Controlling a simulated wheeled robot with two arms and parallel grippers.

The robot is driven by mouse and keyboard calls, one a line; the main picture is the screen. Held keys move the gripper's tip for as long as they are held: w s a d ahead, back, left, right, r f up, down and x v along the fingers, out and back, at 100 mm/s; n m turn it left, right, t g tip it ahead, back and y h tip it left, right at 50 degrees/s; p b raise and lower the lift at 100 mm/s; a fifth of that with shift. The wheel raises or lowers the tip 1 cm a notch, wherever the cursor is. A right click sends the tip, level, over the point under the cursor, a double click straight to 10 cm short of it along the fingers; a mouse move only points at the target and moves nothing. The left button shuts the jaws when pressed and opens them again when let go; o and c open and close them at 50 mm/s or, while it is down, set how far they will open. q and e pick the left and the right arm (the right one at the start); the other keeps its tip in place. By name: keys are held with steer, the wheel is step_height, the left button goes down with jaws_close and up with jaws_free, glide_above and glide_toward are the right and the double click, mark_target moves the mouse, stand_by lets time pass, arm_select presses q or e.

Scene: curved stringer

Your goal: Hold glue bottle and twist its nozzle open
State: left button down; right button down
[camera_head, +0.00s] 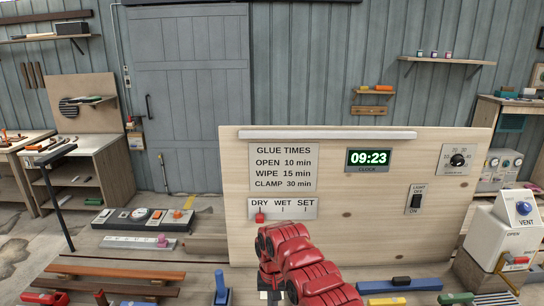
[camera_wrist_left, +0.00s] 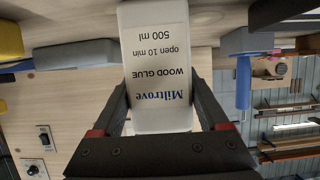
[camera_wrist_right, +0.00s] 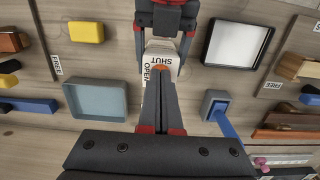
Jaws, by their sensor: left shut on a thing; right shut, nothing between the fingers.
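The white glue bottle (camera_wrist_left: 160,75) fills the middle of the left wrist view, its wood glue label upside down there. My left gripper (camera_wrist_left: 163,105) is shut on it, one finger on each side. In the right wrist view the bottle's top (camera_wrist_right: 163,52) carries SHUT and OPEN marks, with my left gripper (camera_wrist_right: 166,25) around the bottle beyond. A small orange part (camera_wrist_right: 166,69), which looks like the nozzle, shows at the tips of my right gripper (camera_wrist_right: 158,76). The right fingers are shut together with nothing between them; they partly cover the top. A red arm hides this spot in the head view.
A grey-blue tray (camera_wrist_right: 96,117), a yellow block (camera_wrist_right: 86,32), a dark-rimmed white tray (camera_wrist_right: 266,34) and a blue-handled tool (camera_wrist_right: 226,124) lie around the bottle. An upright wooden panel (camera_head: 350,230) with a clock stands behind the bench.

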arm_select(q)
steer(key=shift+f, duration=0.1)
arm_select(e)
steer(key=shift+s+r, duration=0.1)
steer(key=shift+s, duration=0.2)
step_height(320, 180, up, 6)
steer(key=shift+f, duration=0.1)
stand_by(0.4)
arm_select(q)
jaws_free()
arm_select(e)
steer(key=shift+w, duration=0.15)
arm_select(q)
steer(key=shift+v, duration=2.5)
